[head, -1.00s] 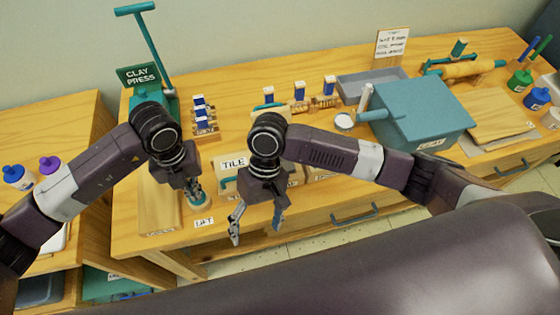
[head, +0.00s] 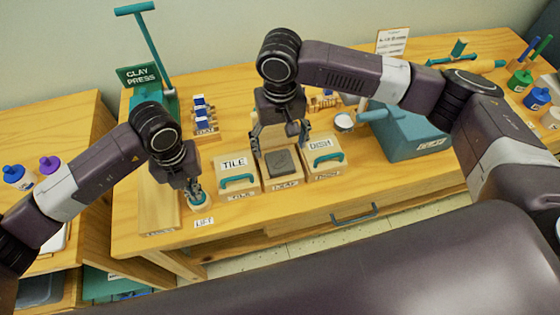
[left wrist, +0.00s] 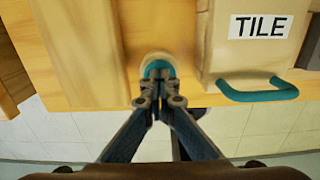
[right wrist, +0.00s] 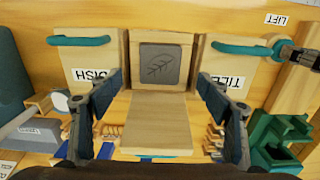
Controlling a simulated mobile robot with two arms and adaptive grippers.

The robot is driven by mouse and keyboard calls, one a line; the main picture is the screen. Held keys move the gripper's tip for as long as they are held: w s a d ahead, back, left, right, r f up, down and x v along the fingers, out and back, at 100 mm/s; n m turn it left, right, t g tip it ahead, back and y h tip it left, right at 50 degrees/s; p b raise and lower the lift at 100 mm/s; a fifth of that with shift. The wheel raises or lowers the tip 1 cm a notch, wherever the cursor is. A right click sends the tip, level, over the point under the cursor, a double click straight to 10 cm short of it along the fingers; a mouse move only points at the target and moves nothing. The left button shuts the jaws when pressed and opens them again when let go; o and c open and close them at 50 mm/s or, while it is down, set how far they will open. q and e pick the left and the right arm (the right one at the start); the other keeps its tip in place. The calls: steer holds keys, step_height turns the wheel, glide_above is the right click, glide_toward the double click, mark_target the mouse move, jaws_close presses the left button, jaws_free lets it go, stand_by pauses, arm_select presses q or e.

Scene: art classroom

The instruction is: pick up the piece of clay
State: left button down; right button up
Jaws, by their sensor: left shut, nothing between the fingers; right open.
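A grey square slab with a leaf pattern (head: 283,163) lies flat in the wooden middle station between the TILE and DISH boxes; it also shows in the right wrist view (right wrist: 159,64). It looks like the piece of clay. My right gripper (head: 281,143) is open and empty, pointing down just behind the slab. My left gripper (head: 196,190) is shut and empty at the teal knob (left wrist: 157,67) by the LIFT label. Whether it touches the knob is unclear.
The TILE box (head: 236,163) and DISH box (head: 320,150), with teal handles, flank the slab closely. A teal clay press (head: 140,98) stands at the back left. A teal box (head: 405,135) stands to the right. The table's front edge is near.

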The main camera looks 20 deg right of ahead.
mark_target(280, 161)
step_height(280, 161, down, 6)
steer(key=shift+w+f, duration=0.1)
steer(key=shift+f, duration=0.15)
steer(key=shift+c, duration=0.3)
steer(key=c, duration=1.3)
